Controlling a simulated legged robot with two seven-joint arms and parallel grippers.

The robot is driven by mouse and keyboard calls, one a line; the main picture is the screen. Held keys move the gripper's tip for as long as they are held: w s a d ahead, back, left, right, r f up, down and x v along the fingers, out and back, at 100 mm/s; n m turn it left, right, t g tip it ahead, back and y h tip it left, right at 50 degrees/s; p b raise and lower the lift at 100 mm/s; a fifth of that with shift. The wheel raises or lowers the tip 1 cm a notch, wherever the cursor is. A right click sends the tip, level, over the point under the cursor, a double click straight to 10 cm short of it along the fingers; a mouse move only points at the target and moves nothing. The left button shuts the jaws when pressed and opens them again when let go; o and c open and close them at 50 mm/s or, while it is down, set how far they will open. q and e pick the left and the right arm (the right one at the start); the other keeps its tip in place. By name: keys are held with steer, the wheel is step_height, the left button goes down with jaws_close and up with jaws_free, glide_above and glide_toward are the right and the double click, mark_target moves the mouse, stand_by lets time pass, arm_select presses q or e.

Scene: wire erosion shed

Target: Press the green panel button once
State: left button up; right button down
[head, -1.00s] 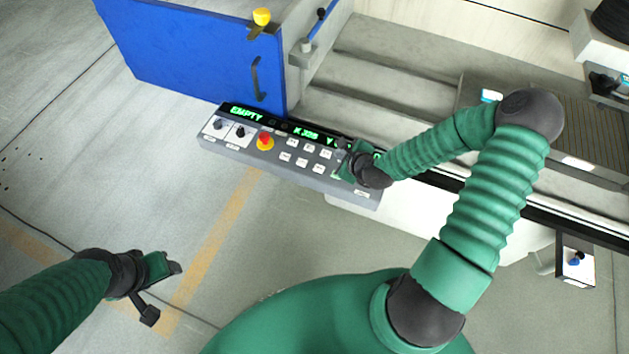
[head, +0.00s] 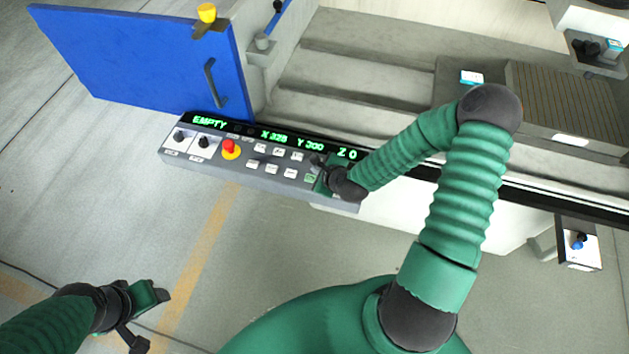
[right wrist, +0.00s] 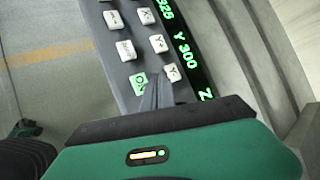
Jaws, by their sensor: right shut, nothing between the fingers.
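The control panel (head: 270,183) has rows of white keys and one green button (head: 311,178) near its right end. In the right wrist view the green button (right wrist: 138,82) is lit and lies just left of the fingertips. My right gripper (head: 318,161) is shut and empty over the right part of the panel, its tips close to the green button (right wrist: 138,82); I cannot tell whether they touch anything. The fingers (right wrist: 156,88) hide part of the keys there. My left gripper (head: 152,317) is open and empty above the floor, far from the panel.
A red emergency knob (head: 230,148) and two dark dials (head: 203,143) sit on the panel's left. A lit display (head: 275,135) runs along its back edge. A blue door (head: 140,62) stands behind left. The floor (head: 120,200) in front is clear.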

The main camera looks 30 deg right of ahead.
steer(key=shift+f, duration=0.4)
steer(key=shift+a+r, duration=0.1)
steer(key=shift+a, duration=0.15)
steer(key=a, duration=0.1)
steer(key=a+r, duration=0.1)
steer(key=a, duration=0.1)
steer(key=shift+a, duration=0.1)
steer(key=shift+d, duration=0.25)
steer(key=shift+d+f, duration=0.2)
steer(key=shift+d, duration=0.4)
steer(key=shift+d+f, duration=0.2)
steer(key=shift+d, duration=0.4)
steer(key=shift+a+r, duration=0.15)
steer(key=shift+a, duration=0.35)
steer(key=shift+a+r, duration=0.15)
steer(key=shift+a, duration=0.45)
steer(key=shift+d+f, duration=0.2)
steer(key=shift+d, duration=0.65)
steer(key=shift+a+r, duration=0.15)
steer(key=shift+a, duration=0.45)
steer(key=shift+s+d+f, duration=0.1)
steer(key=shift+d+f, duration=0.15)
steer(key=shift+f, duration=0.15)
steer(key=shift+d+f, duration=0.1)
steer(key=shift+d, duration=0.25)
arm_select(q)
steer(key=shift+a+f, duration=0.55)
steer(key=shift+a, duration=0.1)
arm_select(e)
steer(key=shift+a, duration=0.1)
